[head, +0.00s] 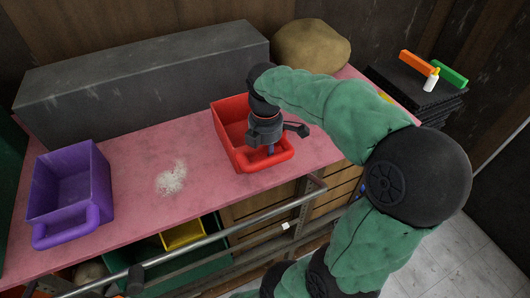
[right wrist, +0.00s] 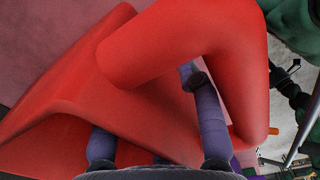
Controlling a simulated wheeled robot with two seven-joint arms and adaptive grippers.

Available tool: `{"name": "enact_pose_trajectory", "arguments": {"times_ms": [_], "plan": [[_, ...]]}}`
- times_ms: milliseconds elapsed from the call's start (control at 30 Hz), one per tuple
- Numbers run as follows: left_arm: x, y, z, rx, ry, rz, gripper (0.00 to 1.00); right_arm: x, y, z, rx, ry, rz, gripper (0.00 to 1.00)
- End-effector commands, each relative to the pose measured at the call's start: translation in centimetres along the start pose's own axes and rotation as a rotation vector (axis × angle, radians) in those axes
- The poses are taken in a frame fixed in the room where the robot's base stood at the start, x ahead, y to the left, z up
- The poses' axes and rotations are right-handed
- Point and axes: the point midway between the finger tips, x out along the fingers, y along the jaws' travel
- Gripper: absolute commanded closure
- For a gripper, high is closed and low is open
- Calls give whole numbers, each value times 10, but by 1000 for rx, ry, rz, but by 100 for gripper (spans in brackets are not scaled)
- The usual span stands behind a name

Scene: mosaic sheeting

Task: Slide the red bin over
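The red bin (head: 228,118) sits on the pink table top near its front edge, with its looped handle (head: 265,160) toward the front. My right gripper (head: 278,142) reaches down over the bin's front part, by the handle. In the right wrist view its two fingers are spread apart: one (right wrist: 208,115) is within the handle loop, the other (right wrist: 101,148) lies against red bin surface (right wrist: 130,120). Whether either finger presses on the bin cannot be told. My left gripper is not in view.
A purple bin (head: 72,185) stands at the left of the table. A patch of white powder (head: 171,177) lies between the bins. A long grey block (head: 140,85) and a tan sack (head: 312,47) line the back. The pink surface around the powder is otherwise clear.

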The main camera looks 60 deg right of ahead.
Motion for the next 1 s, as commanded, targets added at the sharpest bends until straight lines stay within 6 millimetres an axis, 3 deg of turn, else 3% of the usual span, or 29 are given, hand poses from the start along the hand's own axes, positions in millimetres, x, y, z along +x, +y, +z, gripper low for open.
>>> {"name": "enact_pose_trajectory", "arguments": {"times_ms": [367, 800, 1000], "plan": [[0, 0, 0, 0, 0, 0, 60, -7, 0, 0, 0, 0, 0, 63], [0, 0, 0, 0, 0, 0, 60, -86, 1, -1, -2, 1, 3, 63], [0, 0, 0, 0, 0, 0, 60, -111, 1, 0, -1, 0, 0, 63]]}}
